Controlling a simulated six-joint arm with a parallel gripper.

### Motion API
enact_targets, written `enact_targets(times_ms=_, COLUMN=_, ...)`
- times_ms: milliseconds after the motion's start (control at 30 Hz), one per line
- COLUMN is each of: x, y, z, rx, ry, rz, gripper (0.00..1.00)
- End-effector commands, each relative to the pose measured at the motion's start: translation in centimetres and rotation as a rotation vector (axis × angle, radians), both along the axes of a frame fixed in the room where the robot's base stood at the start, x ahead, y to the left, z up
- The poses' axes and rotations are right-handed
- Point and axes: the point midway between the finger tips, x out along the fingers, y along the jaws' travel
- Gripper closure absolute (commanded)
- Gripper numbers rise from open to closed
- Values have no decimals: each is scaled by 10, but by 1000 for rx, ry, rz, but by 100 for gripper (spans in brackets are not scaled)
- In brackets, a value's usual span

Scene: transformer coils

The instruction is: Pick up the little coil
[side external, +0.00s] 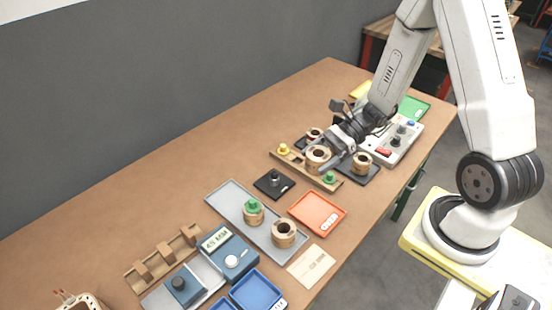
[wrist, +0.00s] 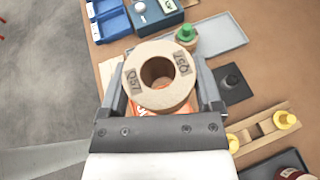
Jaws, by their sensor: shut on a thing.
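My gripper (wrist: 162,98) is shut on a tan ring-shaped coil (wrist: 181,89) with a dark central hole and printed labels on its upper face. The two fingers press on its left and right sides. In the side external view my gripper (side external: 327,155) holds this coil (side external: 317,154) above the wooden peg board. From that side I cannot tell how far above the board it is. Other coils are a plain one (side external: 284,235) and a green-topped one (side external: 253,215) on the grey tray, one (side external: 361,162) on a dark base, and one (side external: 314,134) behind my gripper.
Nearby are a black base with a post (side external: 273,183), an orange tray (side external: 330,222), the grey tray (side external: 224,191), and a blue meter (side external: 231,254). The table's back left is clear.

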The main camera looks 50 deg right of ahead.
Motion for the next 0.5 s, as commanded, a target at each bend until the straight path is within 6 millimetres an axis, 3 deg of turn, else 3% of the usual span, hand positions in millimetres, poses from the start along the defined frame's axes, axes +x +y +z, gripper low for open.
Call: enact_targets(times_ms=500, x=-5, y=0, z=2, rx=1, ry=0, rz=1, gripper=96)
